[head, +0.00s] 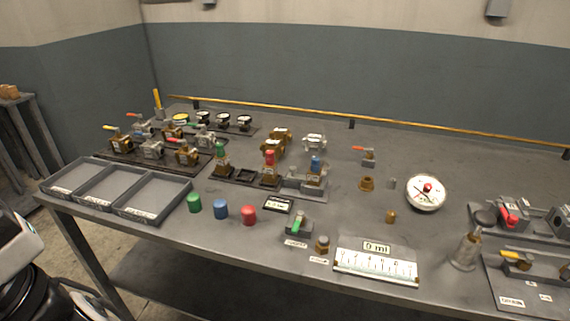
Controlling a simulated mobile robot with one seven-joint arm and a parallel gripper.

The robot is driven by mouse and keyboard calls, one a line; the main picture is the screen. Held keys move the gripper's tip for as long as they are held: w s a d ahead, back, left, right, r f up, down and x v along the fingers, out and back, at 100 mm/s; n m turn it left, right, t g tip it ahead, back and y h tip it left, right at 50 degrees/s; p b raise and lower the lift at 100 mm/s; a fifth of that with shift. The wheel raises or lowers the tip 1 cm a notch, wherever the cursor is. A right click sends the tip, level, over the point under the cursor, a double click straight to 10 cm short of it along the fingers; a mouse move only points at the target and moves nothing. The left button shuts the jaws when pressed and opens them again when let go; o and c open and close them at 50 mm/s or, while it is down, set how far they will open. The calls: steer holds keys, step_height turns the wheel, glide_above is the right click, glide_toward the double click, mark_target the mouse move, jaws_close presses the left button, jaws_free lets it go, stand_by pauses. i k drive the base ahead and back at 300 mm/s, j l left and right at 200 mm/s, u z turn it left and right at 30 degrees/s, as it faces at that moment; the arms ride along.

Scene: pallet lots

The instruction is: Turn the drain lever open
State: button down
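A red-handled valve (367,157) stands farther back. On the panel (530,286) at the right are a red-handled valve (510,214) and a yellow-handled lever (513,254). My gripper is not visible; only other parts of me show at the lower left.
A grey three-part tray (118,190) is at the left, before a rack of small valves (152,150). Green, blue and red cylinders (221,209) stand near the front. A ruler block (376,264), a round gauge (426,192) and a clear syringe-like vessel (466,250) are to the right.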

mark_target(528, 258)
steer(key=z, duration=1.2)
steer(key=l+u, duration=0.1)
steer(key=l, duration=0.65)
steer(key=k+l+u, duration=0.1)
steer(key=l, duration=0.7)
